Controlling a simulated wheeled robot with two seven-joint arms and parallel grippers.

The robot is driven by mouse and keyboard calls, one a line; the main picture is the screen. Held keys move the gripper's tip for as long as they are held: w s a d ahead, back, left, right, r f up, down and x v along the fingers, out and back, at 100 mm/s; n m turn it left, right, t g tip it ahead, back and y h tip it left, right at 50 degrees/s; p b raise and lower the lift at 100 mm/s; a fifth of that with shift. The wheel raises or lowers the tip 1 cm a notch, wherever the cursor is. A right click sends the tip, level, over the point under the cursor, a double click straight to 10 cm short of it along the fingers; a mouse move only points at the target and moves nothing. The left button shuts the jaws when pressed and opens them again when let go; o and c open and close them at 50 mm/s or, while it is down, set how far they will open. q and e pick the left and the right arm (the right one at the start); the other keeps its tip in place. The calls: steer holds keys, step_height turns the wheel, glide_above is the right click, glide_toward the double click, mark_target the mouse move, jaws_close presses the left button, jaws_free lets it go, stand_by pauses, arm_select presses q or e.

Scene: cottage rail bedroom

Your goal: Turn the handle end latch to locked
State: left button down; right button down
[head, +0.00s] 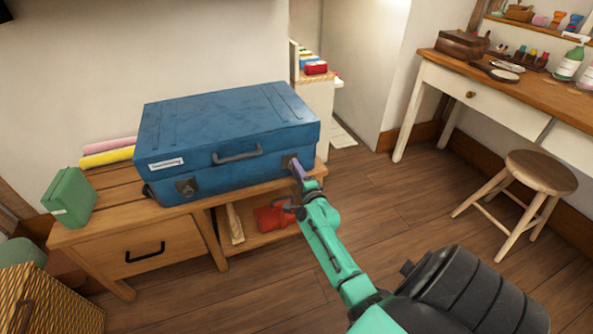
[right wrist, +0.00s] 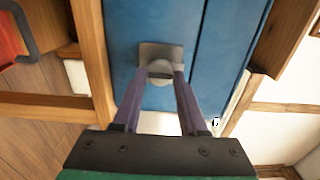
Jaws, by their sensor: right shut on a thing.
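The blue suitcase (head: 215,135) lies closed on a wooden bench, with a grey handle (head: 238,155) on its front side. A dark latch (head: 187,186) sits near the left end of that side. The other latch, at the right end, is mostly hidden by my right gripper (head: 296,168) in the head view. In the right wrist view this latch is a grey plate with a round knob (right wrist: 160,69) on the blue suitcase (right wrist: 158,18). My right gripper (right wrist: 160,74) is shut on the knob, one purple finger on each side. My left gripper is not in view.
The wooden bench (head: 160,238) has a drawer and an open shelf holding a red thing (head: 273,216). A green box (head: 70,198) and pink and yellow rolls (head: 107,156) lie left of the suitcase. A stool (head: 541,172) and dressing table stand right; floor between is clear.

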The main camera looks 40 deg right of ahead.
steer(key=shift+c, duration=2.4)
jaws_free()
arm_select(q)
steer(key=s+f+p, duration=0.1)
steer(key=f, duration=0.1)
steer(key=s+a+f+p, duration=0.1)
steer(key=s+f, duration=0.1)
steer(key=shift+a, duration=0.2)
arm_select(e)
steer(key=v, duration=1.4)
steer(key=shift+s+a, duration=0.2)
steer(key=shift+s, duration=0.1)
